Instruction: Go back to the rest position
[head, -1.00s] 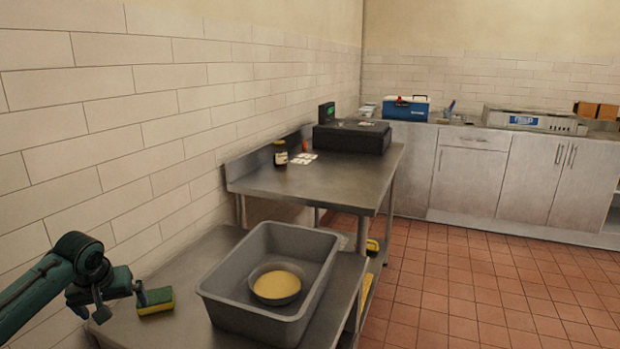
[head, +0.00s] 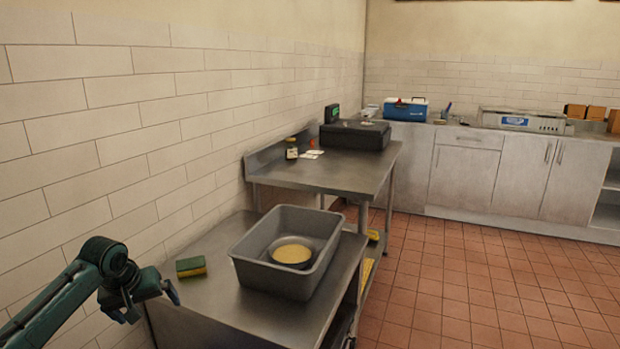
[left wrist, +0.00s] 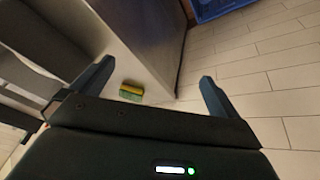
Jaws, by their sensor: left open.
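My left gripper (head: 153,302) is at the lower left of the head view, beside the near left corner of the low metal table (head: 205,298). It is open and empty. In the left wrist view its two fingers (left wrist: 155,85) are spread wide, with the wall tiles and part of the table beyond them. The green and yellow sponge (head: 190,266) lies on the table, apart from the gripper; it also shows in the left wrist view (left wrist: 131,92). My right gripper is in neither view.
A grey bin (head: 300,284) holding a round pan with yellow contents (head: 291,254) stands on the low table. A higher metal table (head: 325,176) with a black device (head: 354,136) adjoins it. The tiled floor (head: 480,290) at the right is clear.

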